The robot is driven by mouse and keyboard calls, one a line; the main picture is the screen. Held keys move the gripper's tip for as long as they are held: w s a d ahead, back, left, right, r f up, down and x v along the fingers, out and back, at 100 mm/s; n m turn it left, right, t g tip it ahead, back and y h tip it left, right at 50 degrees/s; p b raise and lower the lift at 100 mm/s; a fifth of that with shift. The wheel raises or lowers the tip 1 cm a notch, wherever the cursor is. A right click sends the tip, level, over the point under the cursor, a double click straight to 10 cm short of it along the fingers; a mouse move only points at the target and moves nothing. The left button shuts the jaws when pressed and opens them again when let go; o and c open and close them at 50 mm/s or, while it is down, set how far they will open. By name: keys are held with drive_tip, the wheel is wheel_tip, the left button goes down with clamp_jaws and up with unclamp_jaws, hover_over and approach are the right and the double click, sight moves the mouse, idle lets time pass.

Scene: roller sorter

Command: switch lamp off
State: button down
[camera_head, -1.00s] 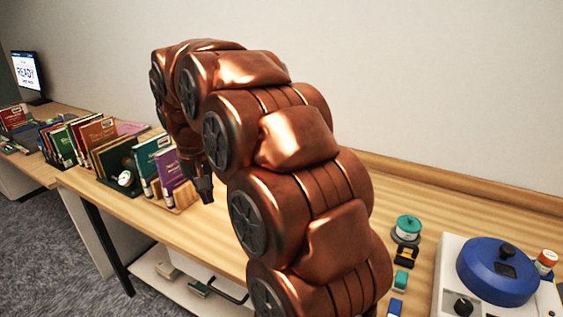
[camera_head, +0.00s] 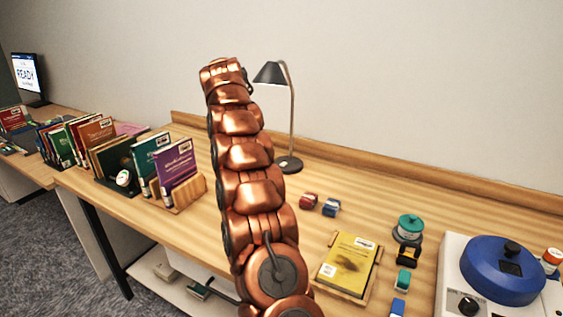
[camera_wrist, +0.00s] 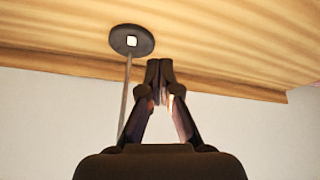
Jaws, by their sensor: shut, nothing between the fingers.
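The desk lamp (camera_head: 291,115) stands upright near the back edge of the table, with a dark cone shade (camera_head: 270,73), a thin curved stem and a round dark base (camera_head: 288,166). I cannot tell whether the lamp is lit.
A yellow book (camera_head: 348,264) lies on a wooden holder in front. Red (camera_head: 309,201) and blue (camera_head: 331,207) small items sit near the lamp. Upright books (camera_head: 178,165) stand at left; a blue-lidded machine (camera_head: 500,268) stands at right. The wall is close behind the lamp.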

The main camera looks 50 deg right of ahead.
drive_tip(key=d+f+m+h, duration=0.2)
drive_tip(key=d+m, duration=0.1)
drive_tip(key=d, duration=0.8)
drive_tip(key=shift+s+d+f+b, duration=0.25)
drive_tip(key=shift+s+f+b, duration=0.1)
drive_tip(key=shift+s, duration=0.05)
drive_tip(key=shift+d+f, duration=0.1)
drive_tip(key=p, duration=0.3)
hover_over(285, 163)
drive_tip(key=a, duration=0.2)
drive_tip(key=f, duration=0.7)
drive_tip(key=shift+s+d+f, duration=0.15)
drive_tip(key=shift+s+f, duration=0.15)
drive_tip(key=shift+f, duration=0.05)
drive_tip(key=shift+w+f+b, duration=0.15)
drive_tip(key=shift+f+b, duration=0.35)
drive_tip(key=shift+f, duration=0.2)
drive_tip(key=shift+a+f, duration=0.2)
drive_tip(key=shift+f, duration=0.5)
drive_tip(key=shift+a+f, duration=0.15)
drive_tip(key=shift+f, duration=0.5)
drive_tip(key=shift+f+b, duration=0.1)
drive_tip(key=shift+b, duration=0.3)
